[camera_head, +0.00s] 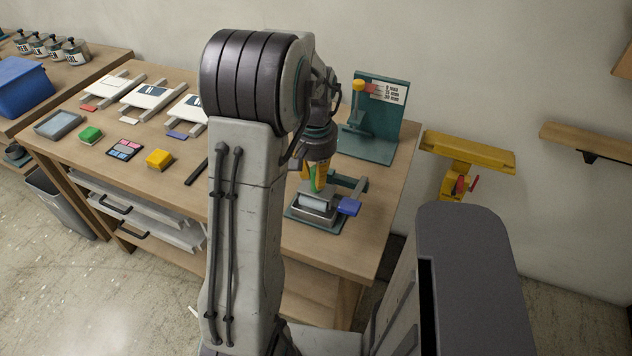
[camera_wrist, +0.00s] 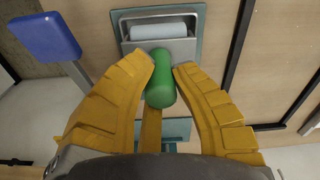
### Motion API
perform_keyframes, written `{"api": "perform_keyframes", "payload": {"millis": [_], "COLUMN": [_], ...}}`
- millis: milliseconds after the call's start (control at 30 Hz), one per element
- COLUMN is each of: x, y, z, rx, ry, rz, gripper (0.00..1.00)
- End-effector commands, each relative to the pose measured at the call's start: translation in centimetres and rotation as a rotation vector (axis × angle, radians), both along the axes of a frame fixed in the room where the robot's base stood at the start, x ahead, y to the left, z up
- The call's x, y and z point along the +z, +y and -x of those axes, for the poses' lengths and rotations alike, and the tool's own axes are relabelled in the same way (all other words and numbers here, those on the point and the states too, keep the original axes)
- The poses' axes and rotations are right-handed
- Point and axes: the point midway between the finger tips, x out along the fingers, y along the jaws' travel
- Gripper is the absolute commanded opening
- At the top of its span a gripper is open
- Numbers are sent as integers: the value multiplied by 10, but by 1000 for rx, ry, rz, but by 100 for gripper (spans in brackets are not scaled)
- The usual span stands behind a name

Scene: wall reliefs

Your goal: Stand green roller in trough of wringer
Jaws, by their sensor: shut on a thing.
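My gripper (camera_head: 316,176), with yellow fingers, is shut on the green roller (camera_wrist: 160,86). The fingers also show in the wrist view (camera_wrist: 164,64), one on each side of the roller near its far end. In the head view only a sliver of green (camera_head: 313,178) shows between the fingers. The wringer (camera_head: 318,213) stands on the bench below my gripper, with a grey metal trough (camera_wrist: 186,48), a pale cylinder (camera_wrist: 158,32) in it and a blue paddle-shaped handle (camera_wrist: 46,37). The roller overlaps the trough's near edge in the wrist view; contact cannot be told.
A teal stand (camera_head: 372,145) with a scale card is behind the wringer.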

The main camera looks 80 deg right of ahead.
Motion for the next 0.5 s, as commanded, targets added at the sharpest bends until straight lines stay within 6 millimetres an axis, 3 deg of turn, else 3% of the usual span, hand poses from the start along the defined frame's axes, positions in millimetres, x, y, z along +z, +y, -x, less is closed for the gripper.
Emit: {"api": "perform_keyframes", "payload": {"millis": [200,500], "x": [-24,-29], "y": [0,0], "z": [0,0], "rx": [0,0], "ry": [0,0], "rz": [-2,0], "gripper": [0,0]}}
